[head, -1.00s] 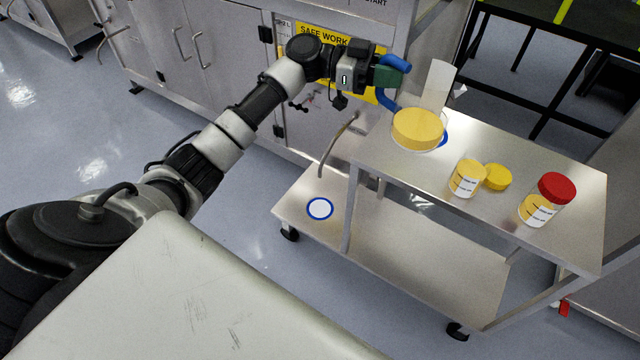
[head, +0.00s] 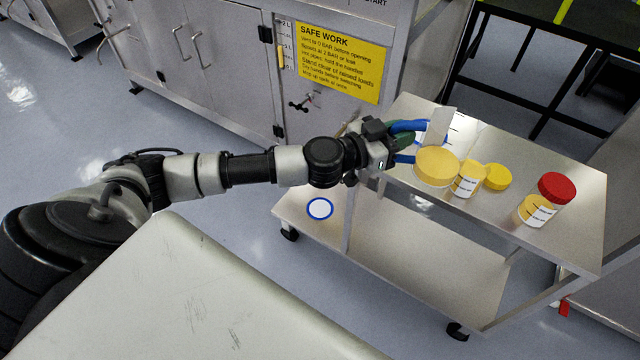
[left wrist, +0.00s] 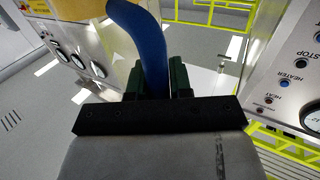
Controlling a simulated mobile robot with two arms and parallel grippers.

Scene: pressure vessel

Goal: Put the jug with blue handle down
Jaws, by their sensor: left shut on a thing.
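The jug (head: 437,167) is clear, with a yellow round fill, a pale panel and a blue handle (head: 407,126). It is at the left end of the trolley's top shelf. My left gripper (head: 402,143), with green fingers, is shut on the blue handle. I cannot tell whether the jug's base touches the shelf. A blue ring mark on the shelf is partly hidden behind the jug. My right gripper is not in view.
The steel trolley top (head: 570,180) also holds a yellow-filled jar (head: 467,180) close beside the jug, a yellow lid (head: 497,177) and a red-lidded jar (head: 540,205). A blue-ringed white mark (head: 320,208) lies on the lower shelf. A yellow safety sign (head: 340,62) is behind.

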